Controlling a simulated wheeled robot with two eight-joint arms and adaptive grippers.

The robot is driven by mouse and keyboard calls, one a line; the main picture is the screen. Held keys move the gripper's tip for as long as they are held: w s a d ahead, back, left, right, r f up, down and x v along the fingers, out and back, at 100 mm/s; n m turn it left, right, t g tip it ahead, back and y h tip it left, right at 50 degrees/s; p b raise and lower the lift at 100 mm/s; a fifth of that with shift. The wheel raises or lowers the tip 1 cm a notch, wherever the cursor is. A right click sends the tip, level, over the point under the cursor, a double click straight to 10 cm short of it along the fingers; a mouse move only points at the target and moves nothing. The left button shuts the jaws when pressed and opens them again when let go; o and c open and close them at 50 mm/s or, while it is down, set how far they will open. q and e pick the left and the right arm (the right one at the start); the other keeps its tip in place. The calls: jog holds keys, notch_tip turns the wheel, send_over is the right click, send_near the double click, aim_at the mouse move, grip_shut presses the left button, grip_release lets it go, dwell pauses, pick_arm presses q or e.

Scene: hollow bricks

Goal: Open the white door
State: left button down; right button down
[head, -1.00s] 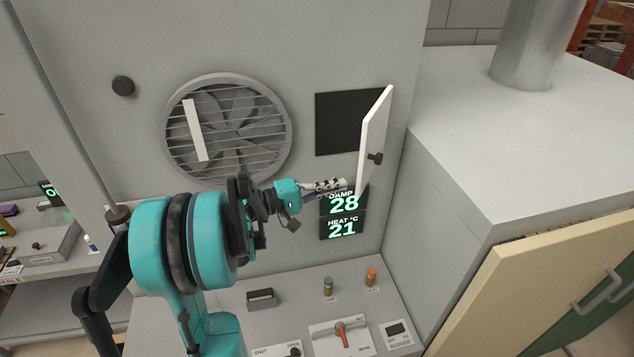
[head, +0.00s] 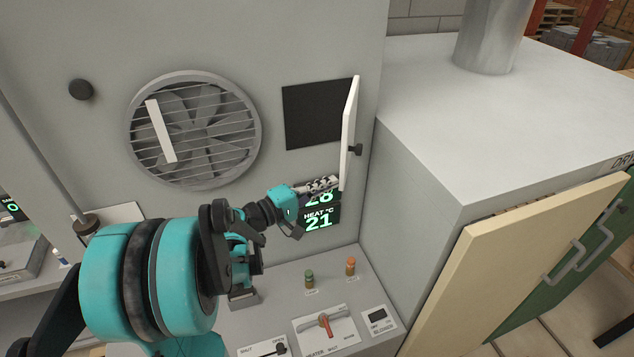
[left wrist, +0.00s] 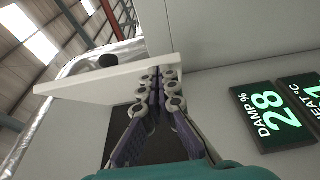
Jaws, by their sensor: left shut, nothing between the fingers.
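The small white door (head: 349,130) stands swung out from the wall panel, hinged at the right of a dark square opening (head: 317,114). A black knob (head: 355,149) is on its right-hand face. In the left wrist view the white door (left wrist: 95,84) crosses just beyond my fingers, with its knob (left wrist: 108,61) on the far side. My left gripper (head: 336,182) is shut and empty, its fingertips at the lower part of the door's inner side; I cannot tell whether they touch. It also shows in the left wrist view (left wrist: 160,82). My right gripper is not in view.
Green displays (head: 320,213) sit just below my left gripper. A round fan grille (head: 193,130) is to the left. A shelf with a green knob (head: 309,279), an orange knob (head: 351,266) and a red-handled lever (head: 325,325) lies below. A grey cabinet (head: 430,170) stands close on the right.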

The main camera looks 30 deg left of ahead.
pick_arm(q)
jog(key=w+d+n+y+b, duration=0.1)
jog(key=w+d, duration=0.4)
jog(key=d, duration=0.6)
jog(key=shift+d+t+y+b, duration=0.2)
jog(key=shift+t+y+b, duration=0.2)
jog(key=shift+y+b, duration=0.1)
